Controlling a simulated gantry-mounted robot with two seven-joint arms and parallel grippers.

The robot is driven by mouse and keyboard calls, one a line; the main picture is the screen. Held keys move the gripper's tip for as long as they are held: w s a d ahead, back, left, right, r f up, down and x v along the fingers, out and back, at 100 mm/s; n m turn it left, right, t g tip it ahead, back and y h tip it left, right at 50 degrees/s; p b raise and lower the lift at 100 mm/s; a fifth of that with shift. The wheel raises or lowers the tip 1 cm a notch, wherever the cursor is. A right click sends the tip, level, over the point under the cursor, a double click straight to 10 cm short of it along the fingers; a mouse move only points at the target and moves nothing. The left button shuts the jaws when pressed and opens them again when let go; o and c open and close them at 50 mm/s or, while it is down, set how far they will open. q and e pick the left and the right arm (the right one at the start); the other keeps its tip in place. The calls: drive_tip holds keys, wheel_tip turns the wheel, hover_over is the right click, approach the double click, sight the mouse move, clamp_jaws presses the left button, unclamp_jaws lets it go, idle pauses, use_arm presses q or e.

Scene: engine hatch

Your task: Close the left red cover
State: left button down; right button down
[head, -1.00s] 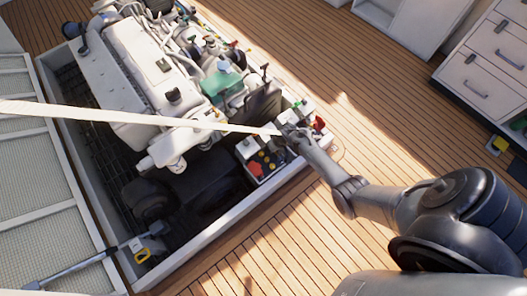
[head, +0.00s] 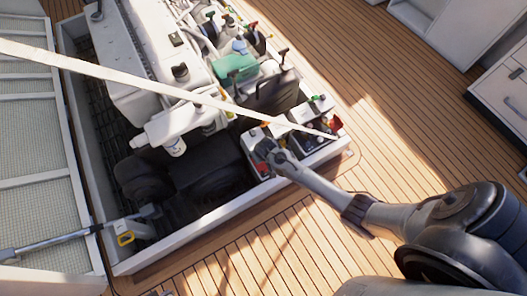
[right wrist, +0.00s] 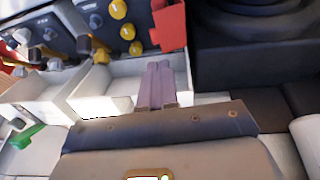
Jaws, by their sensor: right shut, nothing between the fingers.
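A red cover (right wrist: 168,25) stands at the top of the right wrist view, beside yellow knobs on a dark panel. Another red part (head: 335,123) shows at the right end of the boxes in the head view, and red (right wrist: 8,62) shows at the left edge of the wrist view. My right gripper (head: 264,151) is over the left box. Its fingers (right wrist: 158,68) are together and empty, with their tips just below the red cover in the picture; contact cannot be told. My left gripper is not in view.
The white engine (head: 165,75) fills the hatch left of the boxes. A pale strip (head: 150,80) crosses the head view diagonally. The white hatch rim (head: 215,218) runs below the boxes. Wooden deck (head: 240,255) beyond it is clear.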

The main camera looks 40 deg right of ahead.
drive_tip(key=b, duration=0.4)
hover_over(263, 163)
wheel_tip(263, 163, down, 6)
drive_tip(key=shift+r, duration=0.1)
drive_tip(key=shift+s+d+f+b, duration=0.1)
drive_tip(key=shift+d+f+b, duration=0.15)
drive_tip(key=shift+f, duration=0.2)
drive_tip(key=shift+s+d+f+b, duration=0.1)
drive_tip(key=shift+d+f+b, duration=0.05)
drive_tip(key=shift+f+b, duration=0.2)
drive_tip(key=shift+w, duration=0.1)
